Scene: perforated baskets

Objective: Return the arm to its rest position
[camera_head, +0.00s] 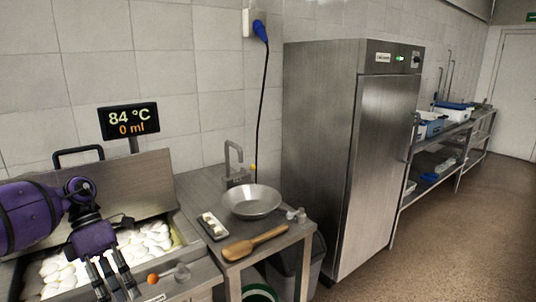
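My purple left arm (30,214) comes in from the left. Its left gripper (118,290) points down over the front of a steel vat (205,272). The dark fingers stand apart with a gap between them, and nothing shows between them. The vat holds many white rounded pieces (135,240), partly hidden by my arm. My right gripper is not in view.
A display (129,121) reads 84 °C and 0 ml. A steel side table (199,184) bears a metal bowl (251,201), a wooden spatula (255,243) and a small tray (213,226). A tall steel cabinet (320,150) stands to the right. The floor (450,240) at right is clear.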

